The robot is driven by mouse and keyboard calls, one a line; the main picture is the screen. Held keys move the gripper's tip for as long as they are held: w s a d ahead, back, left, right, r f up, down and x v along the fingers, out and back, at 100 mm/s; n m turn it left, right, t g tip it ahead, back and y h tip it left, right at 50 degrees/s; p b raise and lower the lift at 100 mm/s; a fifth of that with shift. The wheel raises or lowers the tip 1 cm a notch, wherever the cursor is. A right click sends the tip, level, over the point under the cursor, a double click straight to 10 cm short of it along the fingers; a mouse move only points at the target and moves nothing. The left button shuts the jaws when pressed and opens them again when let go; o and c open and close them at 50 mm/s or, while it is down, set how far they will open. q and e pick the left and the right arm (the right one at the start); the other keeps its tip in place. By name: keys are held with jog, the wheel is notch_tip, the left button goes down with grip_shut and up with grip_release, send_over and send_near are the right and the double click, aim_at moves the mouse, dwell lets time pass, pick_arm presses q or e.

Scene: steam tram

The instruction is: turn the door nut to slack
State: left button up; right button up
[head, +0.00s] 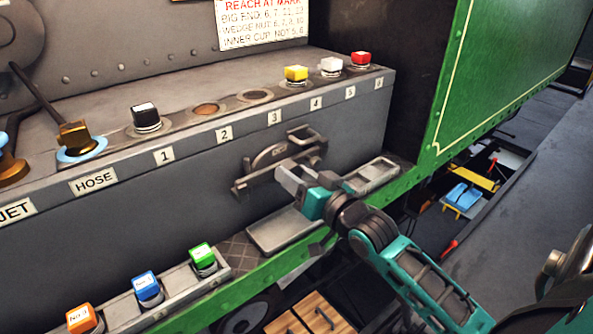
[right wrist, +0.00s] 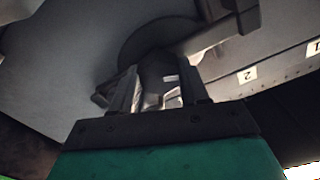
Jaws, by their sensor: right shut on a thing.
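The door fitting (head: 270,155) is a dark round plate with a crossbar on the grey front face, below labels 3 and 4. A squared bracket end (head: 308,138) stands out at its upper right. My right gripper (head: 288,176) reaches it from the lower right. In the right wrist view, the fingers of my right gripper (right wrist: 160,100) stand either side of a dark rounded piece with a shiny part (right wrist: 160,75), which I take as the door nut. The gripper is shut on it. The nut's angle and thread are hidden by the fingers. My left gripper is not in view.
Two shallow trays, one empty (head: 283,232) and one behind my gripper (head: 375,176), sit on the green ledge close below my wrist. Coloured-cap pieces stand at lower left (head: 145,290) and on the top shelf (head: 296,76). A green panel (head: 500,70) rises at right.

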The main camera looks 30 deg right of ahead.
jog(key=n, duration=0.5)
jog(key=shift+n, duration=0.4)
dwell(0.4)
jog(key=o, duration=1.1)
jog(key=shift+c, duration=0.2)
jog(key=shift+s, duration=0.1)
jog(key=s+d, duration=0.1)
jog(key=s, duration=1.1)
jog(key=shift+s+b, duration=0.35)
jog(key=s+a+f+g, duration=0.1)
jog(key=a+f, duration=0.3)
jog(key=f, duration=0.4)
jog(key=s+a+f+g, duration=0.1)
jog(key=a+f+g, duration=0.2)
jog(key=a+f, duration=0.2)
jog(key=s+a+f+g, duration=0.2)
jog(key=a+f+g, duration=0.1)
jog(key=f, duration=0.8)
jog(key=shift+a+f+y, duration=0.2)
jog(key=shift+a+y, duration=0.1)
jog(key=shift+a, duration=0.5)
